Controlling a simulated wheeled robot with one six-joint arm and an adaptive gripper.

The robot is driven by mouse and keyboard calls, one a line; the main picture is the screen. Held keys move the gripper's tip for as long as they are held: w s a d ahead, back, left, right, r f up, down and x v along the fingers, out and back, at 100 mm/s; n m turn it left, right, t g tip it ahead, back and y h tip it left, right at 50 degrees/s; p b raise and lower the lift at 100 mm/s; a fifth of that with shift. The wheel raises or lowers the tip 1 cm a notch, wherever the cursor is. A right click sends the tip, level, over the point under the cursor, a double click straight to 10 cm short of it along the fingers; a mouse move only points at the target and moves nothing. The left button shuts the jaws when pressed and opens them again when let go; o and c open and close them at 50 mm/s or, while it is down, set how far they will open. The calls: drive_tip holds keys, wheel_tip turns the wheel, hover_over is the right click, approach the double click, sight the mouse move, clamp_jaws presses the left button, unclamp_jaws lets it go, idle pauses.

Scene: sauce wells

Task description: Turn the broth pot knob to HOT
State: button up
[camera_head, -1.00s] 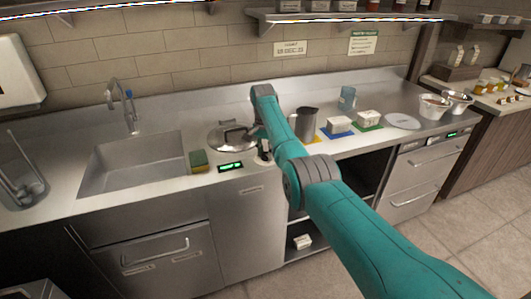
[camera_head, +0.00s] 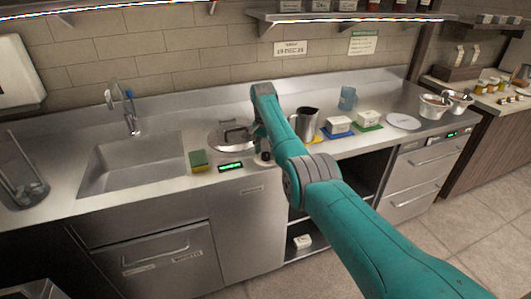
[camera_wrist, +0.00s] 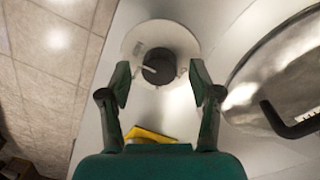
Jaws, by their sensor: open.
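The broth pot knob (camera_wrist: 160,66) is a dark round knob with a light pointer line, set on a pale round plate (camera_wrist: 188,42). In the wrist view the pointer lies toward the picture's left. My gripper (camera_wrist: 160,82) is open, with one green-and-black finger to each side of the knob; I cannot tell whether either touches it. The pot's metal lid with a black handle (camera_wrist: 285,125) is to the right. In the head view the lidded pot (camera_head: 226,137) sits left of my gripper (camera_head: 264,157); my arm partly hides the knob area.
A green-lit display (camera_head: 231,166) and a sponge (camera_head: 199,160) lie left of the gripper, beside the sink (camera_head: 130,165). A metal pitcher (camera_head: 307,124) stands close on the right. A yellow patch (camera_wrist: 150,135) shows below the knob in the wrist view.

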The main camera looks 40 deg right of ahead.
sight(264, 153)
wheel_tip(264, 153, up, 12)
drive_tip(key=shift+w+f, duration=0.25)
drive_tip(key=shift+w, duration=0.05)
drive_tip(key=shift+a, duration=0.1)
idle(0.5)
